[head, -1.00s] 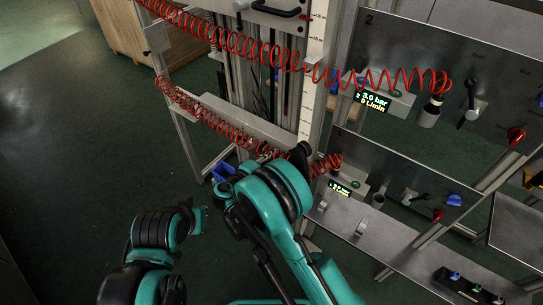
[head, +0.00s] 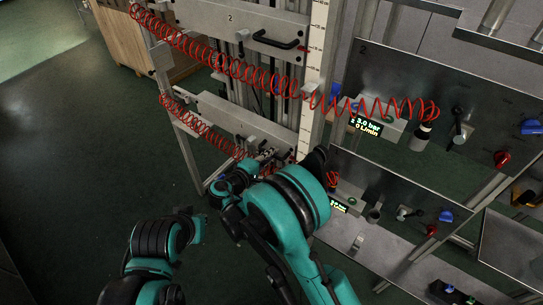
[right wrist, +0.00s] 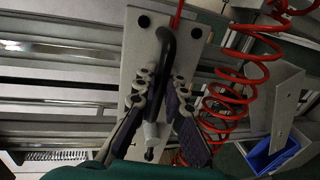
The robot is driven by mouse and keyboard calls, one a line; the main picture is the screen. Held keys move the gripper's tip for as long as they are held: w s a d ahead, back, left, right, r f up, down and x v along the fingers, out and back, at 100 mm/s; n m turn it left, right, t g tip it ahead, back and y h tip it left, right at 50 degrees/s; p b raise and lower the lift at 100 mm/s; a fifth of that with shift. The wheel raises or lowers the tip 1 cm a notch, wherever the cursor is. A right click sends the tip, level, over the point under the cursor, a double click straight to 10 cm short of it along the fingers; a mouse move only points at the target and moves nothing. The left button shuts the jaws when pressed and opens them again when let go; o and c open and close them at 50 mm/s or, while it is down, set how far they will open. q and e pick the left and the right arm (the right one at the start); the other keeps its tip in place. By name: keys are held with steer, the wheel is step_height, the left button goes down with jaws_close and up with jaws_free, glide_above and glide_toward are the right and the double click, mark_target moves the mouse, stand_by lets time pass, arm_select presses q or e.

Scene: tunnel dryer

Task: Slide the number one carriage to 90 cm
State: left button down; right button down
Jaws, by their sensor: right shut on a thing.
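The number one carriage (head: 232,116) is the lower pale plate on the upright rails, below the carriage marked 2 (head: 205,16). My right gripper (head: 262,160) is at its lower right part, partly hidden by my own arm. In the right wrist view the carriage plate (right wrist: 140,60) carries a black bar handle (right wrist: 167,45). My right gripper (right wrist: 163,88) is shut on that handle, with one finger on each side. A white scale strip (head: 312,70) runs along the right of the rails; its numbers are too small to read.
Red coiled hoses (head: 250,72) hang across the carriages; one also shows beside my gripper in the right wrist view (right wrist: 240,85). Panels with knobs and gauges (head: 440,85) stand at right. A wooden crate (head: 118,38) is at the back. The floor at left is clear.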

steer(key=c, duration=1.6)
jaws_free()
step_height(320, 180, up, 10)
steer(key=shift+w+r, duration=0.1)
